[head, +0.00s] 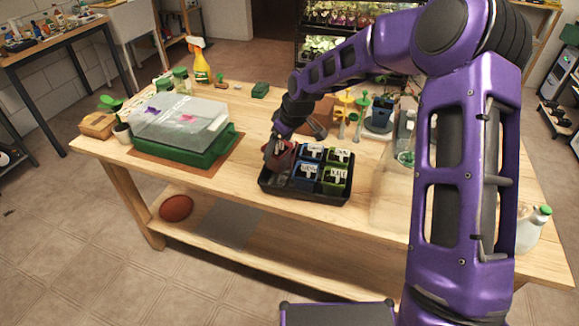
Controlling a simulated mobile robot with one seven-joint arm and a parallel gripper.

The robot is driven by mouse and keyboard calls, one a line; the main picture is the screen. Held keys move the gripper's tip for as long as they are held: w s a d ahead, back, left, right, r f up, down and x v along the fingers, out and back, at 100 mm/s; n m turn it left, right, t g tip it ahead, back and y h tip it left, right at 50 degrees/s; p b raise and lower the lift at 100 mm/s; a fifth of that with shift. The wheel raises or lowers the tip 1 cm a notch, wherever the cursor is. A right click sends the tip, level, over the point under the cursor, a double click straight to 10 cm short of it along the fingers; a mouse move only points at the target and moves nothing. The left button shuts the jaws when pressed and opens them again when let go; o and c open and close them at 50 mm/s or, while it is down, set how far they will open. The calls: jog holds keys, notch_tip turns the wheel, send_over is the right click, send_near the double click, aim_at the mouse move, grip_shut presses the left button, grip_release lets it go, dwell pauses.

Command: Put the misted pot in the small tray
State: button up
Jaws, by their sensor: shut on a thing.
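My gripper (273,150) is shut on a dark red pot (284,159) at the back left corner of a small black tray (305,196). I cannot tell whether the red pot rests on the tray floor or hangs just above it, nor whether it is misted. Blue pots (304,172) and green pots (335,180) with white labels stand in the tray, to the right of the red pot. The front left part of the tray looks empty of pots. The fingertips are small and partly hidden against the pot.
A green tray with a clear dome (180,122) stands at the left of the wooden table (250,110). A yellow spray bottle (201,65) stands behind it. Yellow and green stakes (345,105) and a blue-grey item (380,112) stand behind the black tray. My purple arm covers the right.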

aim_at(278, 165)
jog(key=shift+f, duration=3.35)
jog(key=shift+f, duration=0.1)
jog(key=o, duration=1.5)
jog(key=shift+c, duration=0.2)
jog(key=shift+r, duration=0.25)
jog(key=v, duration=1.1)
jog(key=shift+d+r+p, duration=0.15)
jog(key=shift+r+p, duration=0.2)
jog(key=shift+s, duration=0.15)
